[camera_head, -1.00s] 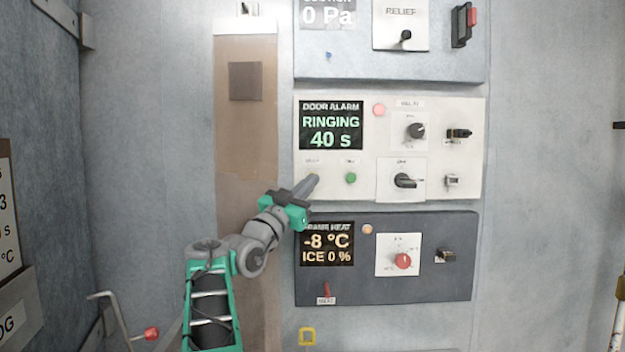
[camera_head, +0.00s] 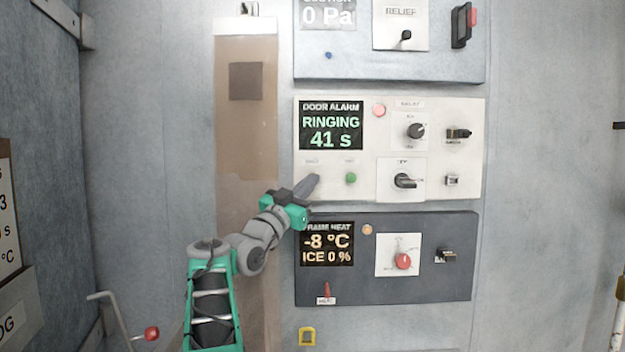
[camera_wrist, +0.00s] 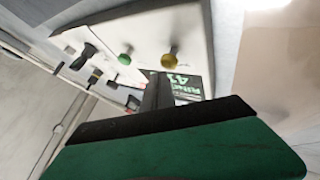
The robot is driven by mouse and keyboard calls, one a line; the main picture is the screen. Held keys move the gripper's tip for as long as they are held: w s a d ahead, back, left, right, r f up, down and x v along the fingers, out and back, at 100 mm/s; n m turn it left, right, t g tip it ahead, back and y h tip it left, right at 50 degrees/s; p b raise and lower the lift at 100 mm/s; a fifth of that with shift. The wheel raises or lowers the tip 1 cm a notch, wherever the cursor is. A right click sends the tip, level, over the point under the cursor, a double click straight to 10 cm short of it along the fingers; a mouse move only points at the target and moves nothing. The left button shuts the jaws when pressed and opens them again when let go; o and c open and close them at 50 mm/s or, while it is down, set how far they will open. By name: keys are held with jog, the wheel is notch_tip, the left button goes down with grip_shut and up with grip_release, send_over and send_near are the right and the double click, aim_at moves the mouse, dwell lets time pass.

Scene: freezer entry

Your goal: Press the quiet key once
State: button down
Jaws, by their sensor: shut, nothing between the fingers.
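The white door alarm panel (camera_head: 432,190) has a display (camera_head: 331,125) reading "RINGING 41 s". A green key (camera_head: 351,178) sits below the display; it also shows in the wrist view (camera_wrist: 125,58). A yellow key (camera_wrist: 170,58) shows beside it in the wrist view; in the head view my gripper hides that spot, under a small label (camera_head: 312,161) too blurred to read for certain. My gripper (camera_head: 313,181) is shut and empty at the panel's lower left. Its fingers (camera_wrist: 157,90) point toward the panel close to the yellow key; I cannot tell whether they touch.
The panel also carries a pink lamp (camera_head: 379,110), a black knob (camera_head: 416,131) and a lower selector (camera_head: 404,181). The dark frame heat panel (camera_head: 430,285) is just below, with a red knob (camera_head: 403,261). A grey panel (camera_head: 370,68) is above.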

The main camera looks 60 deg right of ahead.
jog(key=shift+w+d, duration=0.35)
jog(key=shift+d, duration=0.25)
dwell(0.7)
jog(key=shift+s+a+f, duration=0.1)
jog(key=shift+s+a+b, duration=0.35)
jog(key=shift+a+b, duration=0.35)
jog(key=shift+b, duration=0.2)
jog(key=a+b, duration=0.1)
jog(key=s+a+b, duration=0.1)
jog(key=a+b, duration=0.1)
jog(key=s+a+b, duration=0.1)
jog(key=b, duration=0.1)
jog(key=shift+s+a, duration=0.1)
jog(key=shift+a, duration=0.1)
